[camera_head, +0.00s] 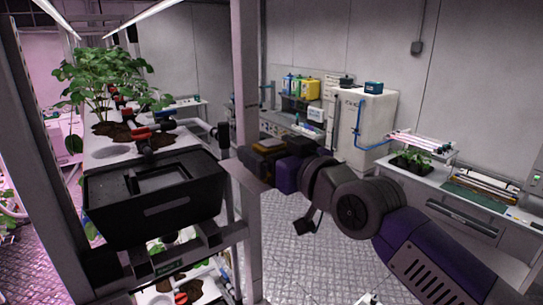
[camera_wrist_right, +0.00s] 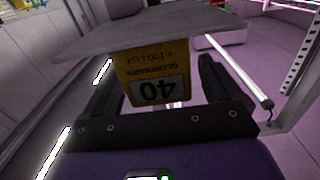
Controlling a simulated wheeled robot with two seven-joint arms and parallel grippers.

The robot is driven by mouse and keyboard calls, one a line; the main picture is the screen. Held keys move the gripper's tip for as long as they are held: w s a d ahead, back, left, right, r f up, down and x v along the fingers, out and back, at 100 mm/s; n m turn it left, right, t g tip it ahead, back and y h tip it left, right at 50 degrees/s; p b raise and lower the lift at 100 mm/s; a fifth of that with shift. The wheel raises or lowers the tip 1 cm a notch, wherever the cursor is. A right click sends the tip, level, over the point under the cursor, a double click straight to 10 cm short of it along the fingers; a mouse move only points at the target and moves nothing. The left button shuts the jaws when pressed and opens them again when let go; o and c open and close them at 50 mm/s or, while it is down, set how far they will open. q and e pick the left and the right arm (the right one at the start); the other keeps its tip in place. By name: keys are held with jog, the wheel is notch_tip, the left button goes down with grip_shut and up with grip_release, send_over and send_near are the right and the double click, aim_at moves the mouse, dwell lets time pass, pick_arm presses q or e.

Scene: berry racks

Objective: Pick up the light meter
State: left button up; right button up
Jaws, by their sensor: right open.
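The light meter (camera_wrist_right: 152,68) is a yellow-orange block with a pale display reading 40 and lux lettering, upside down in the right wrist view. It stands between the two dark fingers of my right gripper (camera_wrist_right: 165,100), which is open, with gaps visible beside the meter. In the head view my right gripper (camera_head: 262,157) reaches in from the right near the rack post, and a yellow patch of the meter (camera_head: 268,145) shows there, mostly hidden. A flat grey plate (camera_wrist_right: 150,30) adjoins the meter in the wrist view. My left gripper is not in view.
A rack post (camera_head: 246,75) rises beside the gripper. A black bin (camera_head: 155,211) sits on the rack at left, below berry plants (camera_head: 108,75). A white cabinet (camera_head: 375,110) and a bench (camera_head: 465,205) stand at right. Open metal floor lies between.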

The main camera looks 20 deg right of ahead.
jog(key=shift+c, duration=0.4)
jog(key=shift+w, duration=0.15)
jog(key=c, duration=1.2)
jog(key=shift+o, duration=0.2)
jog(key=shift+r, duration=0.1)
